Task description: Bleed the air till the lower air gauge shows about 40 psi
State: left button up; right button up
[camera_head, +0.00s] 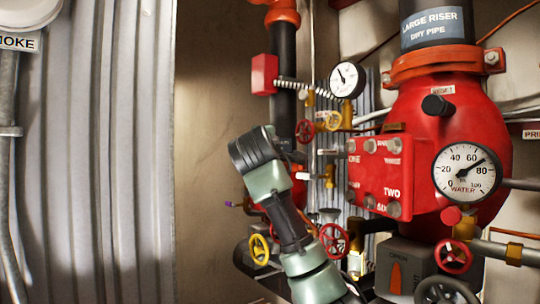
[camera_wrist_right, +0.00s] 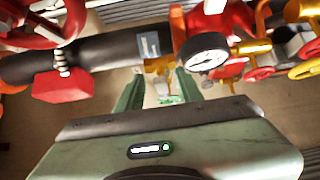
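A small white gauge (camera_head: 347,80) with a dark rim sits high beside the riser. Its needle points up and left, and its numbers are too small to read. It also shows in the right wrist view (camera_wrist_right: 205,52). A larger gauge (camera_head: 465,172) marked WATER has its needle between 60 and 80. My right arm reaches up beside the red box, its fingers hidden behind the wrist in the head view. In the right wrist view my right gripper (camera_wrist_right: 158,88) is open, with a brass fitting (camera_wrist_right: 160,66) beyond and between its fingers. My left gripper is not in view.
A red box (camera_head: 385,175) and the red riser body (camera_head: 440,105) stand to the right. The corrugated wall (camera_head: 100,150) at left is clear.

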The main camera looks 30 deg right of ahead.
jog(key=b+v, duration=0.3)
jog(key=v, duration=0.4)
jog(key=shift+d, duration=0.1)
jog(key=shift+f, duration=0.1)
